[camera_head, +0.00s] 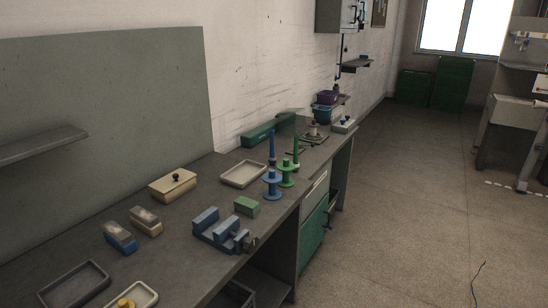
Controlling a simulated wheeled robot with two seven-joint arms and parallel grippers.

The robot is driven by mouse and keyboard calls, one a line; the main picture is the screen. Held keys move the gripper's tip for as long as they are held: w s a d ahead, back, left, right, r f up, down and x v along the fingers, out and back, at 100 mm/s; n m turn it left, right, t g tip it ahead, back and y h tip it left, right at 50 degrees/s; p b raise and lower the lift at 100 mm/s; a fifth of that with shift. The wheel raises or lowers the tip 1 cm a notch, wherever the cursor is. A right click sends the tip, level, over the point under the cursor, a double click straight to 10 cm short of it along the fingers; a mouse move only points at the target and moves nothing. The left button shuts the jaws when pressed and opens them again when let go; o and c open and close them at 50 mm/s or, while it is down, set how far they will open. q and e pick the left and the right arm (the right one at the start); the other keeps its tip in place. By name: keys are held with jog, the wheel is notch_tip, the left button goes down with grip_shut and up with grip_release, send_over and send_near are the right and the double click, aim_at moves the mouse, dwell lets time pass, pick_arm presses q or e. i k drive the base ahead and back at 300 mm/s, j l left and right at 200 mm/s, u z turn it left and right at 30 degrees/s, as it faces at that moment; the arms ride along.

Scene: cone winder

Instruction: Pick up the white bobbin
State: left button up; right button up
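No bobbin that I can clearly call white shows. A small pale upright piece (313,129) stands on a dark flat base towards the far end of the workbench (180,245); it is too small to tell whether it is a bobbin. A blue bobbin-like piece (272,183) and a green bobbin-like piece (287,174) stand upright near the bench's front edge. A yellow piece (125,303) sits in a pale tray (148,293) at the bottom, partly cut off. Neither of my grippers is in view.
A blue-grey vise (220,232) and a green block (246,206) lie near the front edge. A lidded cream box (173,186), an empty cream tray (243,174), two brushes or blocks (120,237) and a grey tray (72,285) lie behind. The floor (410,190) at right is mostly clear.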

aim_at(296, 162)
jog(key=i+u, duration=0.15)
jog(key=u, duration=0.3)
jog(key=i+l+u, duration=0.1)
jog(key=u, duration=0.3)
jog(key=l+u, duration=0.25)
jog(key=u, duration=0.2)
jog(key=i+l+u, duration=0.15)
jog(key=u, duration=0.25)
jog(key=i+l+u, duration=0.1)
jog(key=l+u, duration=0.2)
jog(key=l, duration=0.7)
jog(key=l+u, duration=0.3)
jog(key=l, duration=0.65)
jog(key=l+u, duration=0.3)
jog(key=l, duration=0.7)
jog(key=k+l, duration=0.1)
jog(key=l, duration=0.45)
jog(key=k+l, duration=0.1)
jog(key=l, duration=0.45)
